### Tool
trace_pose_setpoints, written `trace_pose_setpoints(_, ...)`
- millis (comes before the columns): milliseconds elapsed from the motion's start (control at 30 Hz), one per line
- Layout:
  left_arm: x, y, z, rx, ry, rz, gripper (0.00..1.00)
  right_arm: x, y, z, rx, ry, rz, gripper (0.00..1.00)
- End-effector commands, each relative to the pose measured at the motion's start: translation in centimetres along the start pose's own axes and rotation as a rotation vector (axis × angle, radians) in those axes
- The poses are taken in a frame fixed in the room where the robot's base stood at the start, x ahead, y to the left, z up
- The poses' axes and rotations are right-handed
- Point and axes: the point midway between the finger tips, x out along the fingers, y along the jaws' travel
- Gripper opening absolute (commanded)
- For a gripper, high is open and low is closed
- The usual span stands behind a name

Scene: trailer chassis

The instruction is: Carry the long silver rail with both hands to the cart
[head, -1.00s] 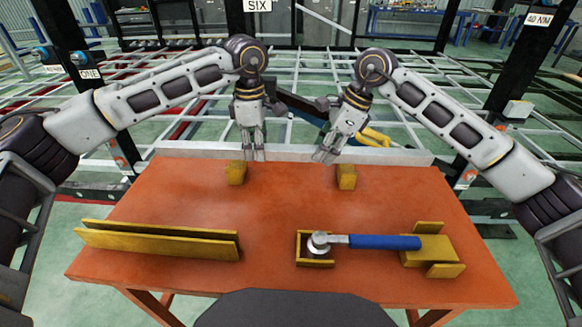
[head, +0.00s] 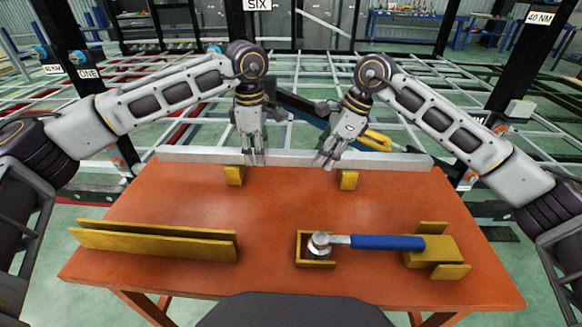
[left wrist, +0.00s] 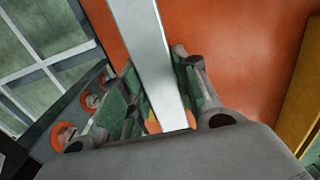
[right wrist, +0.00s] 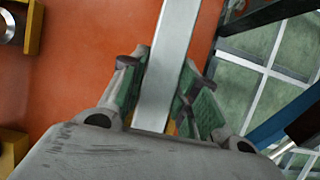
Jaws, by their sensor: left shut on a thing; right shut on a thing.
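The long silver rail (head: 200,155) runs level across the far side of the orange table in the head view. My left gripper (head: 254,160) is shut on it left of its middle, and my right gripper (head: 327,162) is shut on it right of its middle. The rail passes between the fingers in the left wrist view (left wrist: 150,50) and in the right wrist view (right wrist: 168,60). Whether it clears the yellow blocks below it is hard to tell. The cart cannot be made out for certain.
Two yellow blocks (head: 234,176) (head: 348,180) stand near the far edge of the orange table (head: 290,215). A yellow slotted holder (head: 155,243) sits left; a blue-handled wrench (head: 385,242) rests in yellow holders right. A pale metal frame (head: 420,80) lies beyond.

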Motion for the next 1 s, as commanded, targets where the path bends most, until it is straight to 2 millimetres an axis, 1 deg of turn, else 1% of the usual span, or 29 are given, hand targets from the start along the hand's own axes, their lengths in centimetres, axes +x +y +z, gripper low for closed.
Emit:
trace_pose_setpoints(467, 0.78, 0.02, 0.00, 0.000, -0.001, 0.002, 0.00, 0.67, -0.04, -0.27, 0.000, -0.002, -0.003, 0.00)
trace_pose_setpoints(500, 0.85, -0.01, -0.01, 0.000, 0.000, 0.000, 0.35, 0.75, -0.02, -0.33, 0.000, 0.000, -0.001, 0.35)
trace_pose_setpoints(633, 0.80, -0.01, -0.01, 0.000, 0.000, 0.000, 0.51, 0.72, -0.01, -0.31, 0.000, 0.000, 0.000, 0.51)
trace_pose_setpoints(1000, 0.72, 0.01, 0.00, 0.000, 0.000, 0.000, 0.52, 0.74, 0.00, -0.32, 0.000, 0.000, 0.000, 0.52)
